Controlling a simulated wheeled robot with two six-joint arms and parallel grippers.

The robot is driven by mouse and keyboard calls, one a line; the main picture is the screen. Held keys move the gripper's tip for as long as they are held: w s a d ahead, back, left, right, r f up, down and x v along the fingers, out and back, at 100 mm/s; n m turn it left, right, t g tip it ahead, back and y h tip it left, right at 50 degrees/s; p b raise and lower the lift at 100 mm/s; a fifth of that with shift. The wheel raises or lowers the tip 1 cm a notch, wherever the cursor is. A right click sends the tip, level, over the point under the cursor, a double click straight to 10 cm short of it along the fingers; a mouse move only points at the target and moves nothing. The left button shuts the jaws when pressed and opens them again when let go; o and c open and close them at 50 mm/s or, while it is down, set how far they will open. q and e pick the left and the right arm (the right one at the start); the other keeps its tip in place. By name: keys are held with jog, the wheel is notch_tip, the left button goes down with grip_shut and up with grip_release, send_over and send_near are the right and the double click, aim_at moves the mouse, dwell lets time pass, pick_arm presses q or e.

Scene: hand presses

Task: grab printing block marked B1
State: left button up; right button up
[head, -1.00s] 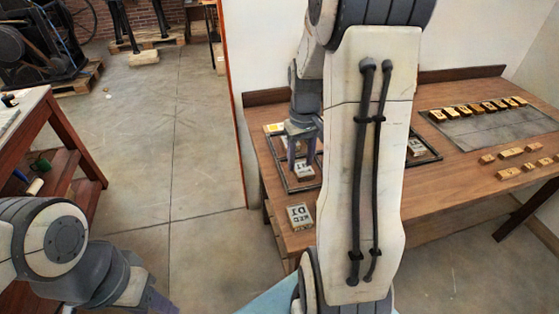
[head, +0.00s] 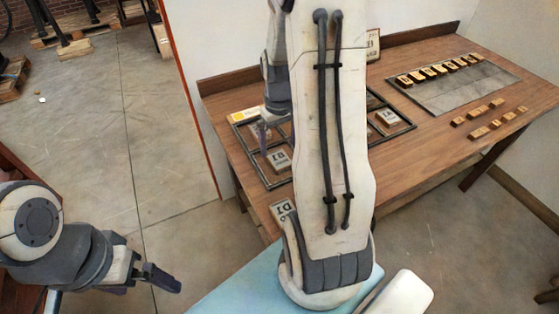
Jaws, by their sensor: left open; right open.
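A printing block (head: 279,158) with a dark, upside-down mark that looks like B1 lies in the left part of a black-framed tray (head: 272,187) on the wooden table. My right gripper (head: 264,136) is open, pointing down just behind and left of this block and apart from it in the picture; its fingers are partly hidden and small. Another block (head: 283,209), seemingly marked D1, lies in front of the tray, partly behind my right arm. My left gripper (head: 165,280) is open and empty over the floor at the lower left.
A further marked block (head: 387,118) lies in the tray's right part. Several golden blocks stand along a grey slab (head: 462,91), and several small wooden blocks (head: 490,117) lie before it. My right arm hides the tray's middle. The front right of the table is clear.

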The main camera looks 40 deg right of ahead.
aim_at(279, 159)
notch_tip(279, 159, down, 5)
jog(key=shift+s, duration=0.1)
jog(key=c, duration=1.5)
jog(key=shift+o, duration=0.2)
jog(key=shift+r, duration=0.15)
